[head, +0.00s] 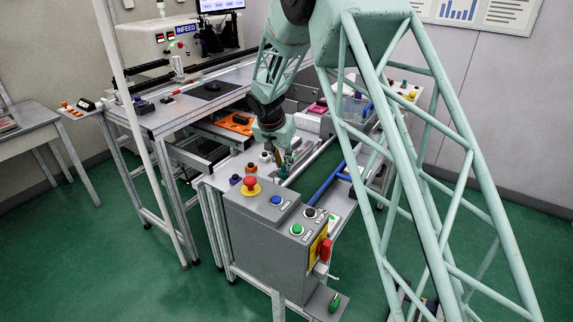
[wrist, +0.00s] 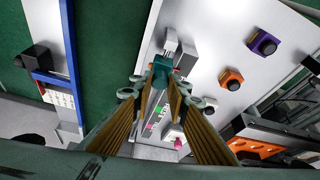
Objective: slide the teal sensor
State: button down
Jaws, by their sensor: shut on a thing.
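The teal sensor (wrist: 162,70) shows in the wrist view at the tips of my gripper (wrist: 158,88). The two tan-padded fingers stand on either side of it, and the gripper is shut on it. It sits on a narrow grey rail with scale-like markings (wrist: 155,124) on a pale plate; the fingers hide part of it. In the head view my gripper (head: 284,166) points down at the right side of the pale bench top, behind the grey control box. The sensor is small and mostly hidden there.
An orange sensor (wrist: 230,79) and a purple sensor (wrist: 263,43) stand on the plate to the right. A blue-edged rail (wrist: 60,78) lies left, across a green gap. The control box (head: 275,225) with a red stop button stands in front.

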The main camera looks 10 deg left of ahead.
jog(key=shift+s+a, duration=0.15)
jog(key=shift+s, duration=0.25)
jog(key=shift+f, duration=0.1)
jog(key=c, duration=2.5)
grip_release()
jog(key=shift+s+a, duration=0.15)
jog(key=shift+s, duration=0.05)
jog(key=shift+w, duration=0.1)
jog(key=shift+r, duration=0.2)
jog(key=shift+r, duration=0.15)
jog(key=d+v, duration=0.1)
jog(key=v, duration=1)
jog(key=shift+s+a, duration=0.3)
jog(key=shift+a, duration=0.2)
jog(key=shift+r, duration=0.2)
